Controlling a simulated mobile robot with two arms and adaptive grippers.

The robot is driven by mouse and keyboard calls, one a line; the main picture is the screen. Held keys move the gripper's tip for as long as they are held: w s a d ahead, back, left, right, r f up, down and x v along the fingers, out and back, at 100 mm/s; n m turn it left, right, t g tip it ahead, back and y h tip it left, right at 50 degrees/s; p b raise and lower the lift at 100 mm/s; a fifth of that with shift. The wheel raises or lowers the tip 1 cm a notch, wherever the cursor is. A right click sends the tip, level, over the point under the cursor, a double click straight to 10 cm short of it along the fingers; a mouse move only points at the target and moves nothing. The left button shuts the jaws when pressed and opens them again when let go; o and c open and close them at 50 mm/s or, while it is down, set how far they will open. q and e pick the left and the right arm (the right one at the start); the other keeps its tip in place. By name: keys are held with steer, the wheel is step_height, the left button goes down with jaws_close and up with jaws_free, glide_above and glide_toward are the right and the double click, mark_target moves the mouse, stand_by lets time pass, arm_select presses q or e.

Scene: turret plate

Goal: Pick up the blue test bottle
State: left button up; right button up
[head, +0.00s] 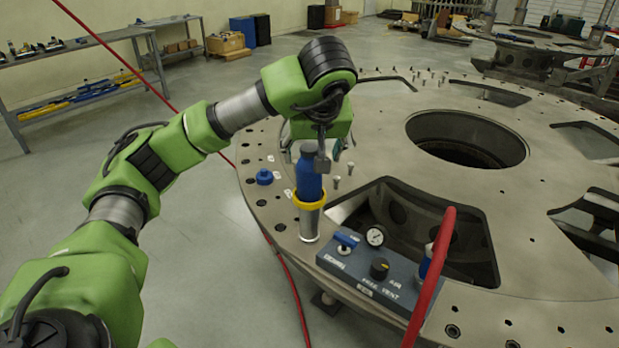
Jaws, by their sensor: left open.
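The blue test bottle (308,180) with a dark cap stands upright in a metal cup with a yellow rim (310,203), at the near left edge of the round turret plate (385,138). My left gripper (318,155) is open, pointing down at the bottle's top. A grey finger overlaps the right side of the bottle's neck in the picture. Whether it touches the bottle cannot be told. My right gripper is not in view.
A blue cap-like part (264,177) lies left of the bottle, and small bolts (336,183) stand to its right. A control panel (370,268) with gauge and knobs is in front. A thick red hose (430,275) rises at right. The plate has large openings.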

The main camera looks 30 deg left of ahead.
mark_target(310, 163)
arm_select(q)
steer(key=x, duration=0.4)
steer(key=shift+p, duration=0.35)
steer(key=shift+w+a+f, duration=0.1)
steer(key=shift+a+f, duration=0.05)
steer(key=shift+f, duration=0.05)
steer(key=p+x, duration=0.2)
steer(key=x, duration=0.3)
steer(key=shift+r, duration=0.2)
steer(key=c, duration=1.6)
